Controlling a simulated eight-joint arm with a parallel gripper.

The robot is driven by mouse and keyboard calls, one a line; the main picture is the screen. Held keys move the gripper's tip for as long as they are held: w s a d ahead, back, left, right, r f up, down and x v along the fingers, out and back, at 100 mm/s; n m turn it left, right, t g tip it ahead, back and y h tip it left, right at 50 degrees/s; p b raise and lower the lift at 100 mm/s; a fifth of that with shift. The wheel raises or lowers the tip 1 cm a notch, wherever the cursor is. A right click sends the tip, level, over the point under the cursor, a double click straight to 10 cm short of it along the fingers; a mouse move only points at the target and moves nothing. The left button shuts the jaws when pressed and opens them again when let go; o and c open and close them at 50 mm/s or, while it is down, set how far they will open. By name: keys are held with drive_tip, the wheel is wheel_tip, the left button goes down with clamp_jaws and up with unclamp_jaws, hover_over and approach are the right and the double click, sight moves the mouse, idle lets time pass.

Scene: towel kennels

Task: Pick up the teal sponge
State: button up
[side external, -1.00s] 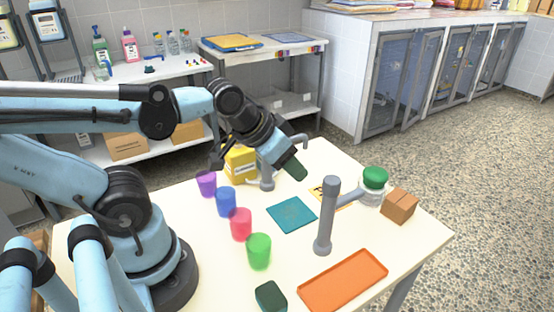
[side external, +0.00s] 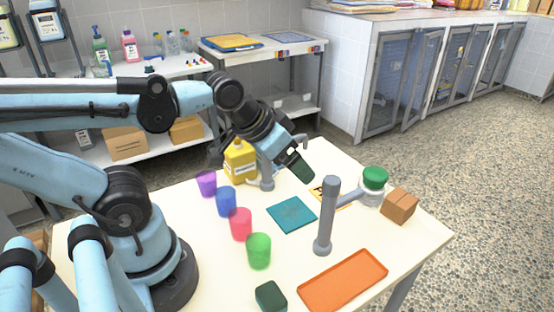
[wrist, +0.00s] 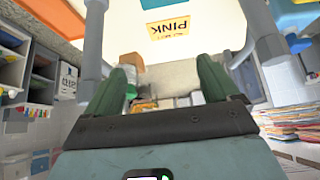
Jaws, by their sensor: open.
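A flat teal square (side external: 291,214) lies on the white table, right of the row of cups; I cannot tell whether it is the sponge or a mat. A dark green-teal block (side external: 271,296) sits at the table's front edge. My gripper (side external: 304,172) is above the back of the table, beyond the teal square and far from the block, tilted down to the right. In the wrist view my gripper (wrist: 163,70) shows two green fingers spread apart with nothing between them. A bit of teal (wrist: 160,3) shows at that view's top edge.
Purple, blue, pink and green cups (side external: 258,250) stand left of the square. A grey post (side external: 325,215) stands to its right, another (side external: 266,172) behind. An orange tray (side external: 343,280), brown box (side external: 400,205), green-lidded jar (side external: 372,187), yellow bottle (side external: 240,160) and PINK card (wrist: 178,35) are around.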

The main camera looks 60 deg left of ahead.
wheel_tip(320, 180, up, 4)
drive_tip(key=g, duration=0.7)
hover_over(271, 295)
drive_tip(key=shift+w+d+f, duration=0.1)
drive_tip(key=shift+f, duration=1.9)
drive_tip(key=shift+w+d+f, duration=0.1)
drive_tip(key=shift+d+f, duration=0.05)
drive_tip(key=shift+f, duration=1.85)
drive_tip(key=shift+w+d+f, duration=0.1)
drive_tip(key=shift+f, duration=1.9)
drive_tip(key=shift+s+a+f, duration=0.15)
drive_tip(key=shift+f, duration=0.75)
drive_tip(key=shift+s+a+f, duration=0.15)
drive_tip(key=shift+f, duration=1.8)
drive_tip(key=shift+c, duration=0.3)
drive_tip(key=c, duration=1.1)
